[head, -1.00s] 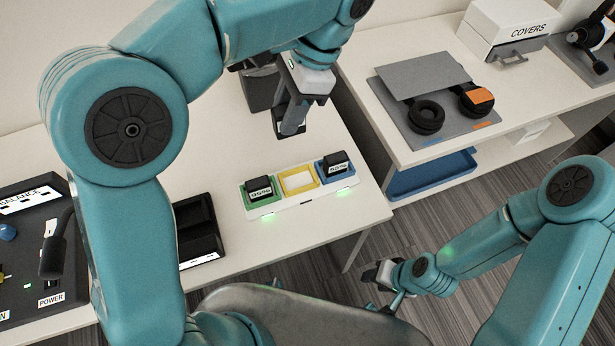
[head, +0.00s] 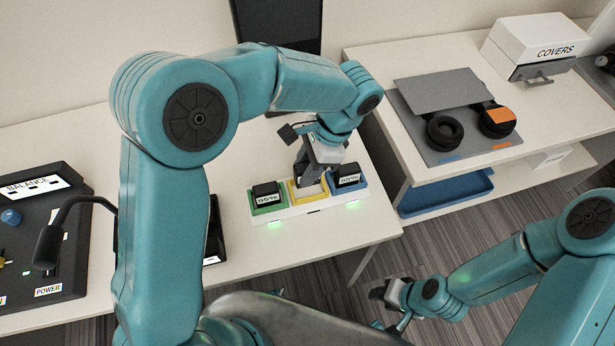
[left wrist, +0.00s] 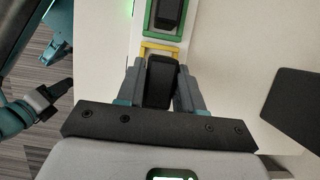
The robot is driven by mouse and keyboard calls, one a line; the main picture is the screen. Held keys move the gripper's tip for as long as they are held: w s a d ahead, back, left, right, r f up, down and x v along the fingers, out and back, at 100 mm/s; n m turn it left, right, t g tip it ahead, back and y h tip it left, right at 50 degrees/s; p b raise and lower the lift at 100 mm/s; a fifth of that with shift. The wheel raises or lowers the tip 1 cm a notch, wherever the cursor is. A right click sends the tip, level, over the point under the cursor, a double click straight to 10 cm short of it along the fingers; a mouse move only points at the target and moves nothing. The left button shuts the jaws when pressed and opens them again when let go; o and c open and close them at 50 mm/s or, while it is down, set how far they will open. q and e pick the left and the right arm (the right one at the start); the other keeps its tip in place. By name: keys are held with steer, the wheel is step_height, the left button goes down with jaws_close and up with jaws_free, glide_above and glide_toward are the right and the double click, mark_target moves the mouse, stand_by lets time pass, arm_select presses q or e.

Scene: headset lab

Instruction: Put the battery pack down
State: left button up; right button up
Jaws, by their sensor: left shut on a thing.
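My left gripper (head: 312,182) is shut on a dark battery pack (left wrist: 160,80), which shows between its fingers in the left wrist view. It is low over the yellow bay (head: 295,197) of a white charging station (head: 318,206). The pack overlaps the yellow frame (left wrist: 176,48) in the wrist view; I cannot tell whether it touches the bay floor. The green bay (head: 284,205) and the blue bay (head: 362,184) on either side each hold a black pack. My right gripper (head: 388,304) is off the table at the lower right, away from the station.
A dark tray (head: 214,235) lies left of the station. A balance console (head: 75,272) with a microphone stands at far left. A dark screen (head: 275,22) is behind. A second table at right holds headphones (head: 446,131) and a covers box (head: 530,50). Free table lies behind the station.

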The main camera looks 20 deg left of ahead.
arm_select(q)
step_height(320, 180, down, 4)
steer(key=shift+r, duration=0.25)
steer(key=shift+f, duration=0.4)
steer(key=shift+f, duration=0.1)
steer(key=o, duration=1.1)
